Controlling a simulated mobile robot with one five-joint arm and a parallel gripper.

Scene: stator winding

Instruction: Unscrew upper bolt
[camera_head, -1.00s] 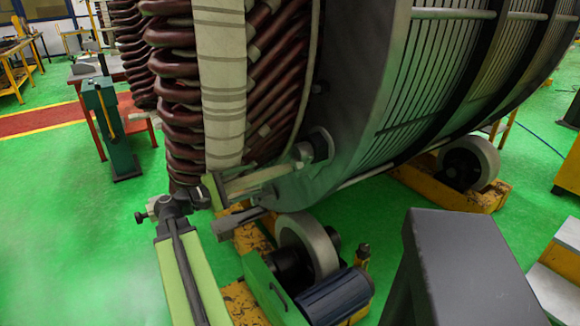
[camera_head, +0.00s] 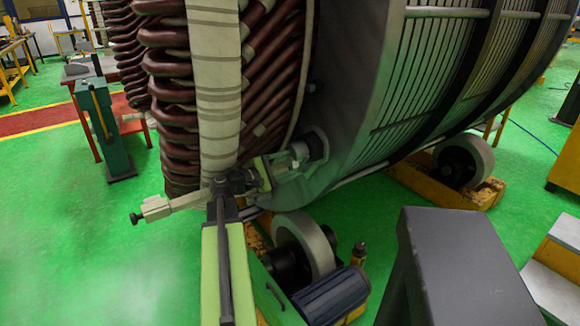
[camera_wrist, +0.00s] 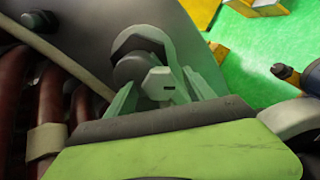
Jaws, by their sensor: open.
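A bolt (camera_head: 301,151) with a pale hexagonal head sits on the grey stator end plate, beside the red-brown windings. In the wrist view the pale bolt head (camera_wrist: 158,86) shows in front of a grey round part and a dark hexagonal recess. My gripper (camera_wrist: 163,80) is open, with one pale green jaw on each side of the bolt head. Contact between jaws and bolt cannot be told. In the head view my gripper (camera_head: 281,160) is at the bolt, its jaws small and partly hidden by the wrist.
The stator (camera_head: 375,90) fills the upper middle and stands on yellow roller supports with a grey wheel (camera_head: 303,243) below my arm. A dark grey block (camera_head: 465,265) is at the lower right. Green floor (camera_head: 70,240) is clear at left.

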